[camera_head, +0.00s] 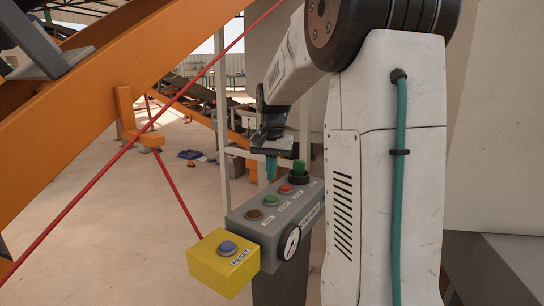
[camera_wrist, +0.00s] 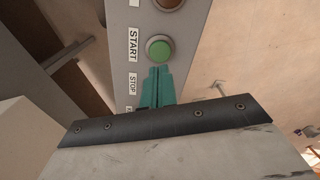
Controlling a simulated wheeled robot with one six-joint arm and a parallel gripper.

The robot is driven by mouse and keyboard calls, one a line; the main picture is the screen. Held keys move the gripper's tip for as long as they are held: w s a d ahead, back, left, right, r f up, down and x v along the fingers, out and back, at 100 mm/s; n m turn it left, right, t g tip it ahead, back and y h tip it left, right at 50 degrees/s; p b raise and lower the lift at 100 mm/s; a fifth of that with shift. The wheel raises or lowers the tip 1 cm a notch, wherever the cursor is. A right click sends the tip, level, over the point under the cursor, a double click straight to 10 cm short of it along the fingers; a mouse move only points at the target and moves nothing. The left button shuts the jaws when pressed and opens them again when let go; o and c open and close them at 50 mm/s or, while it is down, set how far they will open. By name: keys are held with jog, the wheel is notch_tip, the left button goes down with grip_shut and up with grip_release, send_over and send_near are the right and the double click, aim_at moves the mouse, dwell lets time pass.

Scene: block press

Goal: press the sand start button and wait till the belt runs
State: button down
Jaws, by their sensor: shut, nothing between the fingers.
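The green button (camera_wrist: 159,48) beside the START label sits on the grey control box (camera_head: 240,222); this button also shows in the head view (camera_head: 270,200). My gripper (camera_head: 271,166) is shut and empty, its teal fingertips pointing down above the box. In the wrist view the fingertips (camera_wrist: 158,76) appear just below the green button, near the STOP label (camera_wrist: 132,84); I see no clear contact. The red button (camera_head: 285,188) shows in the head view, while the fingers or wrist hide its place in the wrist view. The box's side lettering is too small to read surely.
A yellow box (camera_head: 207,260) with a blue reset button stands in front. A red cord (camera_head: 95,184) and orange frame (camera_head: 80,108) are left.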

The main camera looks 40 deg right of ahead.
aim_at(271, 198)
notch_tip(271, 198, down, 6)
jog(key=shift+w+r, duration=0.1)
dwell(0.4)
jog(key=shift+a+f, duration=0.1)
jog(key=shift+f, duration=1.05)
notch_tip(271, 198, up, 15)
jog(key=shift+f, duration=0.15)
dwell(0.3)
